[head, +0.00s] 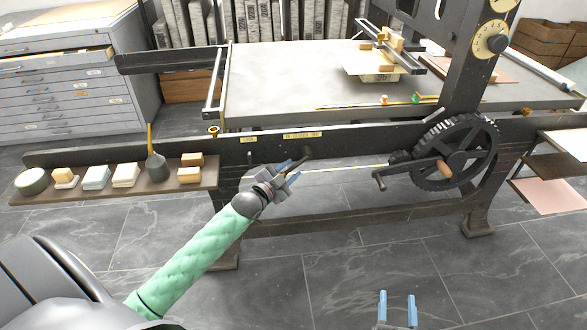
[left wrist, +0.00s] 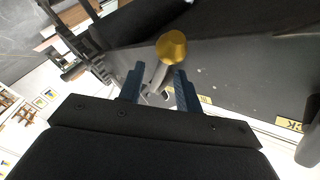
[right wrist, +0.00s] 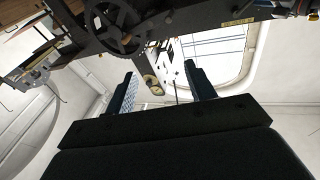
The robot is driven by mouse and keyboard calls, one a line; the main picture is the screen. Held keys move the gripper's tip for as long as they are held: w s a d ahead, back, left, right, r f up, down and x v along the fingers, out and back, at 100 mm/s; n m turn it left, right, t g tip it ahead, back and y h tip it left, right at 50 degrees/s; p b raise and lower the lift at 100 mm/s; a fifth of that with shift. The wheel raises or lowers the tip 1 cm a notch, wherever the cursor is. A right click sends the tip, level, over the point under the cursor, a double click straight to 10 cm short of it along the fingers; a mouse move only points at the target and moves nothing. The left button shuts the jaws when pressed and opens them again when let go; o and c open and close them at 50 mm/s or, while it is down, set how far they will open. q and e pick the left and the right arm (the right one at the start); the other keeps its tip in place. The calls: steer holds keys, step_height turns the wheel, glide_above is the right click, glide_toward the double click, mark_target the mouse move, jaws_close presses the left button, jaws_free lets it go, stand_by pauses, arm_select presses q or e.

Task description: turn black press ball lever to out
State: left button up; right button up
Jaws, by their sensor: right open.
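On the press's front rail in the head view, a dark ball-ended lever (head: 307,152) sits below a yellow label, just beyond my left gripper (head: 287,179). The fingers are apart. I cannot tell which of these is the black ball lever. My right gripper (head: 397,308) is open and empty over the floor, away from the press.
A toothed wheel (head: 455,152) with a crank stands on the right of the press frame. A shelf (head: 140,186) with blocks and a brush juts out at the left. The press bed (head: 290,80) is above the rail. Floor in front is clear.

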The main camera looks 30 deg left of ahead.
arm_select(q)
steer(key=shift+w+d, duration=0.15)
steer(key=shift+w, duration=0.95)
arm_select(e)
steer(key=shift+w+r+t, duration=0.1)
steer(key=shift+r+t, duration=0.3)
steer(key=shift+r, duration=0.85)
steer(key=shift+d, duration=0.1)
arm_select(q)
jaws_close()
